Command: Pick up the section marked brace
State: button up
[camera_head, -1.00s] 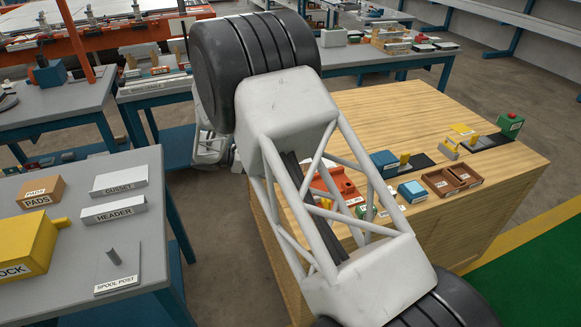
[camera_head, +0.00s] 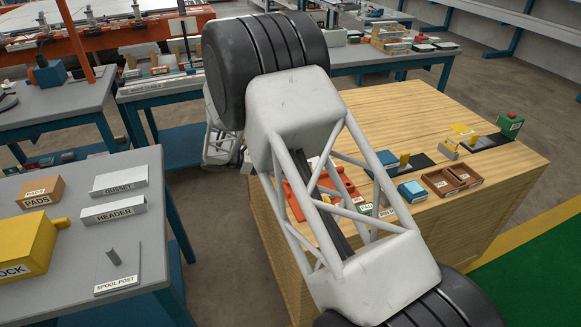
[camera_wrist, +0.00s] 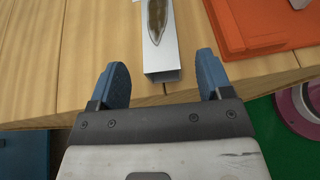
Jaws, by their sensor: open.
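A grey metal section (camera_wrist: 160,58) with a dark brown patch on top lies on a wooden surface (camera_wrist: 90,50) in the wrist view. Its near end is close to the edge, and its far end is cut off by the top of the picture. No brace marking can be read on it. My gripper (camera_wrist: 162,64) is open, with one blue finger on each side of the section's near end and a gap visible on both sides. In the head view my arm hides the gripper, and I cannot make out the section there.
An orange part (camera_wrist: 265,22) lies right of the section, close to the right finger. In the head view the wooden bench (camera_head: 400,105) holds a blue block (camera_head: 412,191) and a brown tray (camera_head: 452,178). A grey table (camera_head: 130,240) with labelled parts stands at the left.

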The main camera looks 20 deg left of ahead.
jog(key=shift+x, duration=2.4)
jog(key=shift+c, duration=0.3)
jog(key=c, duration=1)
jog(key=shift+r, duration=0.15)
jog(key=shift+c, duration=0.2)
jog(key=shift+r, duration=4.95)
